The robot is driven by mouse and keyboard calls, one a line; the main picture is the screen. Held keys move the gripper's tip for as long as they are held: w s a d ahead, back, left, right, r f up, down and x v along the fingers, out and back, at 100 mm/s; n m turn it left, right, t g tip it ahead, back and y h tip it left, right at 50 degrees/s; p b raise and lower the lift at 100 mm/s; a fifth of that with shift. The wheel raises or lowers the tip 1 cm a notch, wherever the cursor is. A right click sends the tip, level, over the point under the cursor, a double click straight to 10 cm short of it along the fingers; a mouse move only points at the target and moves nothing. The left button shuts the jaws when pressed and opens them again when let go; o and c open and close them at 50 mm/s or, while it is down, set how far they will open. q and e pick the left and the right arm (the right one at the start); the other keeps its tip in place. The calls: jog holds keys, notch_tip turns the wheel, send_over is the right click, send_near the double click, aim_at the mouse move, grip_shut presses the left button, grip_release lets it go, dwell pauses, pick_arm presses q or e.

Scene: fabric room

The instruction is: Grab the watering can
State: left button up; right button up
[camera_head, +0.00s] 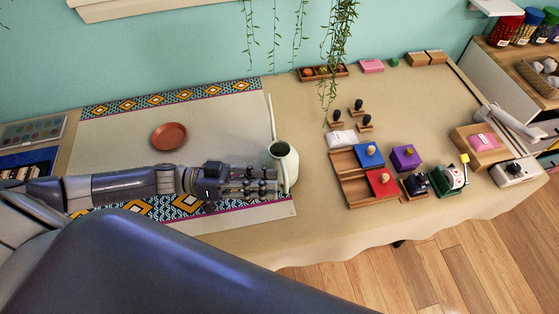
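The pale green-white watering can (291,165) stands upright on the table runner, near its right end. Its long thin spout (271,117) points toward the wall. My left gripper (273,184) reaches in from the left, low over the runner. Its fingertips are right at the can's near left side, where the can's handle is. The fingers overlap the can's lower part in the picture, so I cannot tell whether they touch it or have closed on it. My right gripper is not in view.
A terracotta saucer (169,136) lies on the runner (220,123) behind my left arm. Right of the can are wooden trays with red and blue blocks (381,182), stamps (357,106) and a purple box (406,158). Hanging plants (340,40) trail down at the back.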

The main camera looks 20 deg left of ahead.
aim_at(287, 182)
pick_arm(q)
jog(key=p+x, duration=0.1)
jog(key=x, duration=0.4)
jog(key=shift+w, duration=0.15)
jog(key=shift+a, duration=0.1)
grip_shut()
jog(key=shift+r, duration=0.15)
jog(key=shift+r, duration=0.15)
